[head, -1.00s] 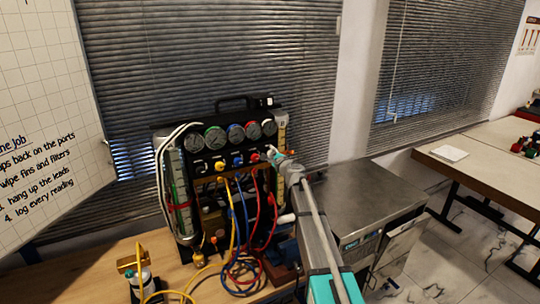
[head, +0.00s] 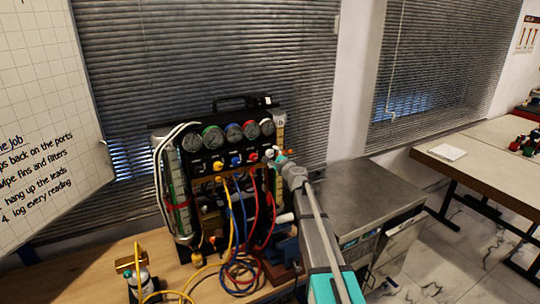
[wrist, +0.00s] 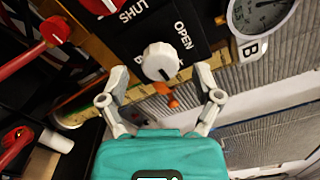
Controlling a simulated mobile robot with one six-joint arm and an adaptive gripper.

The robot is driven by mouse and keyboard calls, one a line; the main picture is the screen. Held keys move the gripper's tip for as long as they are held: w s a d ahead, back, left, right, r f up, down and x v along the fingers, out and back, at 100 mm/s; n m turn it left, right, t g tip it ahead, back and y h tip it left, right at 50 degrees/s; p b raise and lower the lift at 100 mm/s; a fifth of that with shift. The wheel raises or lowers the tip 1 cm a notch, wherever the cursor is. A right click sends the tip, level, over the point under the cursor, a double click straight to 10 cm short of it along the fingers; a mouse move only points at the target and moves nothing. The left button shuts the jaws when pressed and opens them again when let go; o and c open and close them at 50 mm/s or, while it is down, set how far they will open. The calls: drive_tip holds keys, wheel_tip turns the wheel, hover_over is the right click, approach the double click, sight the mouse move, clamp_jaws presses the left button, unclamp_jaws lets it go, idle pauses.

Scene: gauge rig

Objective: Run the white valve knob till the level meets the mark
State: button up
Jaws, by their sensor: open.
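The white valve knob (wrist: 160,62) has a dark pointer line and sits on a black panel lettered SHUT and OPEN. My gripper (wrist: 160,78) is open, with one pale finger on each side of the knob; gaps show between the fingers and the knob, and I cannot tell whether the fingertips reach its depth. In the head view my gripper (head: 277,155) is at the right side of the gauge rig. A yellow scale strip (wrist: 78,118) runs behind my left finger, partly hidden. The level and its mark cannot be read clearly.
An orange part (wrist: 168,92) sits just below the white knob. Coloured hoses (head: 240,235) hang in front of the rig. A metal-topped cabinet (head: 365,195) stands to the right.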

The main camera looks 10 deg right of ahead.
drive_tip(key=v, duration=0.9)
drive_tip(key=shift+s, duration=0.15)
idle(0.4)
drive_tip(key=m, duration=0.3)
drive_tip(key=s+m, duration=0.1)
drive_tip(key=m, duration=0.3)
drive_tip(key=s+m, duration=0.1)
drive_tip(key=m, duration=0.2)
drive_tip(key=shift+s+d+r+m, duration=0.1)
drive_tip(key=shift+s+d+m, duration=0.05)
drive_tip(key=shift+d+m, duration=0.2)
drive_tip(key=x, duration=1.3)
drive_tip(key=shift+w+a, duration=0.1)
drive_tip(key=shift+w, duration=0.3)
clamp_jaws()
